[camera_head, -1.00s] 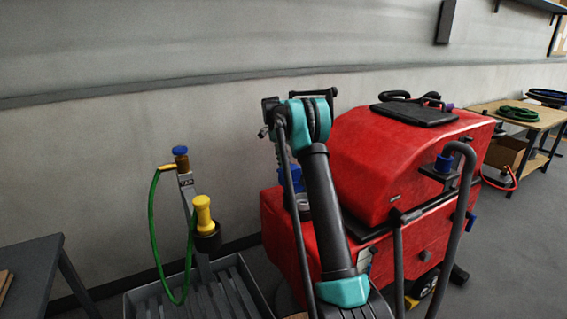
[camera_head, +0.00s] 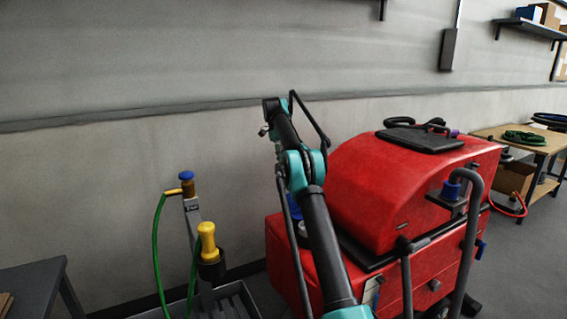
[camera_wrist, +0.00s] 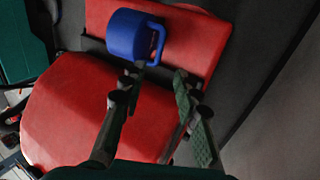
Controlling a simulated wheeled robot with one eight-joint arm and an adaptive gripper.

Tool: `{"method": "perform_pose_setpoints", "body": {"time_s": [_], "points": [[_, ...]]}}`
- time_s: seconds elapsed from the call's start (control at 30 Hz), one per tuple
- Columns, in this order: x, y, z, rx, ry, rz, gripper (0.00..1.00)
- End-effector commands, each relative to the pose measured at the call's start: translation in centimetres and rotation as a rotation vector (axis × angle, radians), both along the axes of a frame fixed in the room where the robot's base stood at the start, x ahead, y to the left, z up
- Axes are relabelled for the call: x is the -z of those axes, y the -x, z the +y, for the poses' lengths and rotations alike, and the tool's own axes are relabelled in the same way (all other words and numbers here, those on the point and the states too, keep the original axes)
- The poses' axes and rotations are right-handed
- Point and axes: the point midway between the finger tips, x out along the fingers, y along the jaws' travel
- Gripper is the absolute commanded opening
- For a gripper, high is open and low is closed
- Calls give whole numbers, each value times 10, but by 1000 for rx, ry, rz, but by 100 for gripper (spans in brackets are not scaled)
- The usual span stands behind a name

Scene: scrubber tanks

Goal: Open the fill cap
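In the head view the red scrubber (camera_head: 385,190) stands right of centre. A blue part (camera_head: 294,208) on its left side is partly hidden by my arm. My gripper cannot be made out there.
A black handle frame (camera_head: 471,235) rises at the scrubber's near side, with a blue knob (camera_head: 451,188) beside it. A stand with a green hose (camera_head: 157,240) and yellow-handled tool (camera_head: 207,235) is at left. A dark table (camera_head: 30,285) stands far left. The wall is behind.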

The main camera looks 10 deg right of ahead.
Motion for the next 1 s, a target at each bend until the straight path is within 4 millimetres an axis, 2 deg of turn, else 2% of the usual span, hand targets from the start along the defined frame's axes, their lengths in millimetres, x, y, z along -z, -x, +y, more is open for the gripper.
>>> {"method": "perform_pose_setpoints", "body": {"time_s": [0.47, 0.5, 0.67, 0.77, 1.0], "points": [[-6, -2, 1, 0, 0, 0, 32], [-6, -2, 1, 0, 0, 0, 30], [-6, -3, 1, -52, -30, -9, 10], [-5, -6, 2, -177, -97, -33, 0], [1, -9, 6, -691, -306, -138, 0]]}}
